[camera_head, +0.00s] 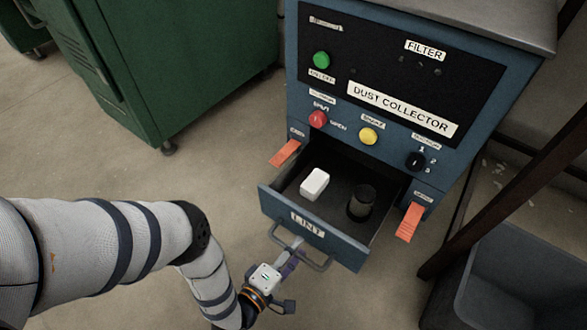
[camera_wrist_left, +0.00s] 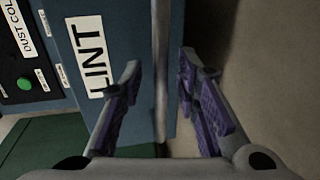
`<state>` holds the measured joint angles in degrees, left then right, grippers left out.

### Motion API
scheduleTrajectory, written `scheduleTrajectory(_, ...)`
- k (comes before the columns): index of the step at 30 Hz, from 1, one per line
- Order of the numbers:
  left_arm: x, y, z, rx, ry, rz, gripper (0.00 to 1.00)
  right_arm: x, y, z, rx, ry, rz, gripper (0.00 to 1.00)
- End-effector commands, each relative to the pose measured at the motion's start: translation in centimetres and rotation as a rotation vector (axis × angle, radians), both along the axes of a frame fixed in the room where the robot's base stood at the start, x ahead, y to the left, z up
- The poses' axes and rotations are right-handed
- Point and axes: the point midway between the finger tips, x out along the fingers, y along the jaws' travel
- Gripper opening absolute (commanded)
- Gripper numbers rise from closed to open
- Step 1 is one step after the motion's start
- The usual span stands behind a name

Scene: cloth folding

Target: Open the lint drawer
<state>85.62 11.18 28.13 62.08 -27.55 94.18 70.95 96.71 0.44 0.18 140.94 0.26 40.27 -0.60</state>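The blue lint drawer (camera_head: 309,230) stands pulled out of the dust collector cabinet in the head view. Its white LINT label (camera_head: 307,224) is on the front, and the label also shows in the left wrist view (camera_wrist_left: 91,58). A grey bar handle (camera_head: 322,266) is fixed to the drawer front. My left gripper (camera_head: 291,250) is at the left part of this handle. In the left wrist view the handle bar (camera_wrist_left: 160,70) runs between the two purple-padded fingers, with gaps on both sides, so the gripper is open around it. My right gripper is not in view.
A white block (camera_head: 314,184) and a dark cylinder (camera_head: 362,202) are inside the drawer. Orange tags (camera_head: 285,153) (camera_head: 409,222) hang on either side. A green cabinet (camera_head: 150,70) stands left; a grey bin (camera_head: 520,280) and brown post are right. Floor in front is clear.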

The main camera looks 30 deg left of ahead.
Motion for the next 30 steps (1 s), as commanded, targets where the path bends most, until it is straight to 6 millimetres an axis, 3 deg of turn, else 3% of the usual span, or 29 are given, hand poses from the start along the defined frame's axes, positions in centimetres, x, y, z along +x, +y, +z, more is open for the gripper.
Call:
scheduleTrajectory(8,-0.4,0.0,0.0,0.0,0.003,-0.001,0.29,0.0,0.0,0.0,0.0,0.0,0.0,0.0)
scheduleTrajectory(11,-2.0,0.0,0.2,-0.001,0.006,-0.002,0.29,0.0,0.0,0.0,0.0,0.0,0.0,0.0)
scheduleTrajectory(18,-8.4,0.3,1.6,0.0,0.006,-0.001,0.29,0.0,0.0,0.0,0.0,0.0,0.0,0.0)
scheduleTrajectory(21,-10.3,0.3,2.0,-0.001,0.004,-0.001,0.29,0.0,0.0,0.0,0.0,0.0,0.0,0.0)
scheduleTrajectory(30,-11.8,0.4,2.4,0.001,-0.001,0.0,0.29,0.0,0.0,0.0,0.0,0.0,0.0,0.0)
